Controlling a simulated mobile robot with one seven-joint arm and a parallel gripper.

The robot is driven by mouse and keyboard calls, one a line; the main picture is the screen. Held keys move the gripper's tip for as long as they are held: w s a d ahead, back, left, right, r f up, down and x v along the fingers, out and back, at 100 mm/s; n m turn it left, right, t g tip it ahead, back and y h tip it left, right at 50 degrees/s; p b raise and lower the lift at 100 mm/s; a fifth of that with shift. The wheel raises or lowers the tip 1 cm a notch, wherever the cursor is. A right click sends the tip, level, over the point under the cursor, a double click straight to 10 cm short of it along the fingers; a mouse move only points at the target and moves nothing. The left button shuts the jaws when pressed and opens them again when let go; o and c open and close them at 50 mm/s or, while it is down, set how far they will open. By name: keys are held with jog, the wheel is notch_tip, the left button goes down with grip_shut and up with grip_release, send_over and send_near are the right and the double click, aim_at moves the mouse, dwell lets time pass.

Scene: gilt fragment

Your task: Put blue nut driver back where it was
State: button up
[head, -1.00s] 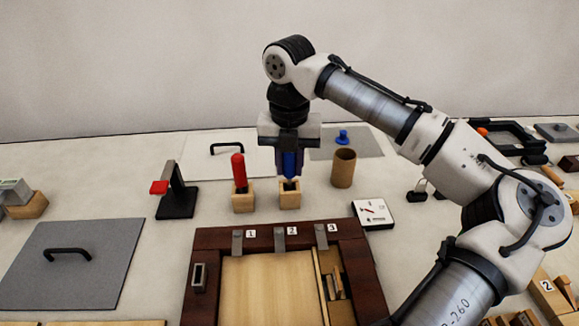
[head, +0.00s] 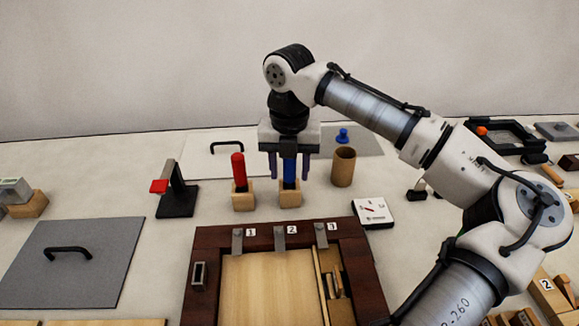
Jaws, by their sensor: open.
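The blue nut driver (head: 290,172) stands upright in a small wooden block holder (head: 290,198), in the middle of the head view. My gripper (head: 290,175) points down over it, with its fingers spread apart on either side of the blue handle. The top of the handle is hidden behind the gripper body. A red-handled driver (head: 238,168) stands upright in a matching wooden block (head: 243,202) just to the left.
A brown cylindrical cup (head: 343,167) stands close to the right of the blue driver. A black stand with a red part (head: 176,195) is at left. A dark wooden frame with numbered tabs (head: 212,238) lies in front. A white dial card (head: 373,211) lies at right.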

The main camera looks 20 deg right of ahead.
notch_tip(320, 180, up, 12)
jog(key=shift+r, duration=0.1)
dwell(0.7)
